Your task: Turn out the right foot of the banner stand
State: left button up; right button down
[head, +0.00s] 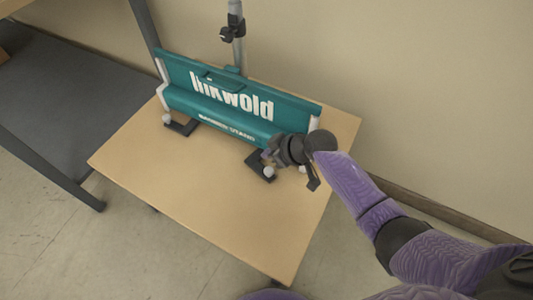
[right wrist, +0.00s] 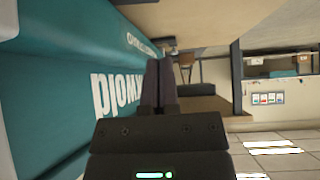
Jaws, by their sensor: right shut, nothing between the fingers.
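The teal banner stand (head: 222,105) with white lettering stands on a small wooden table, its long front facing the table's open side. Its right foot (head: 258,166) is a dark bar sticking out in front of the base near the right end, with a pale ball beside it. Its left foot (head: 181,127) is a similar dark bar. My right gripper (head: 269,156) is shut and empty, right at the right foot, and partly hides it; I cannot tell if they touch. In the right wrist view the shut fingers (right wrist: 158,82) lie alongside the teal stand (right wrist: 80,85). My left gripper is out of view.
The wooden table (head: 230,215) is bare in front of the stand. A grey pole (head: 238,50) rises behind the stand. A dark-framed shelf unit (head: 50,100) stands at left, and the wall is close behind.

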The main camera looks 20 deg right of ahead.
aim_at(267, 168)
jog(key=b+x, duration=0.2)
jog(key=x, duration=0.1)
jog(key=b+x, duration=0.2)
jog(key=x, duration=0.1)
jog(key=b+x, duration=0.2)
jog(key=x, duration=0.1)
jog(key=shift+s+d+f, duration=0.2)
jog(key=shift+s+f, duration=0.1)
jog(key=shift+f, duration=0.15)
jog(key=s+d, duration=0.2)
jog(key=shift+s+r, duration=0.25)
jog(key=shift+r, duration=0.05)
jog(key=shift+s+d, duration=0.2)
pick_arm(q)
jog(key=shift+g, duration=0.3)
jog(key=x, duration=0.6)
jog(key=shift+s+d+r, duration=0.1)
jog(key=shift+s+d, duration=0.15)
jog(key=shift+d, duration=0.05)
pick_arm(e)
jog(key=shift+s+d+p, duration=0.15)
jog(key=shift+d+p, duration=0.2)
jog(key=shift+s+d, duration=0.2)
jog(key=shift+d, duration=0.35)
jog(key=shift+s+d, duration=0.2)
jog(key=shift+d, duration=0.4)
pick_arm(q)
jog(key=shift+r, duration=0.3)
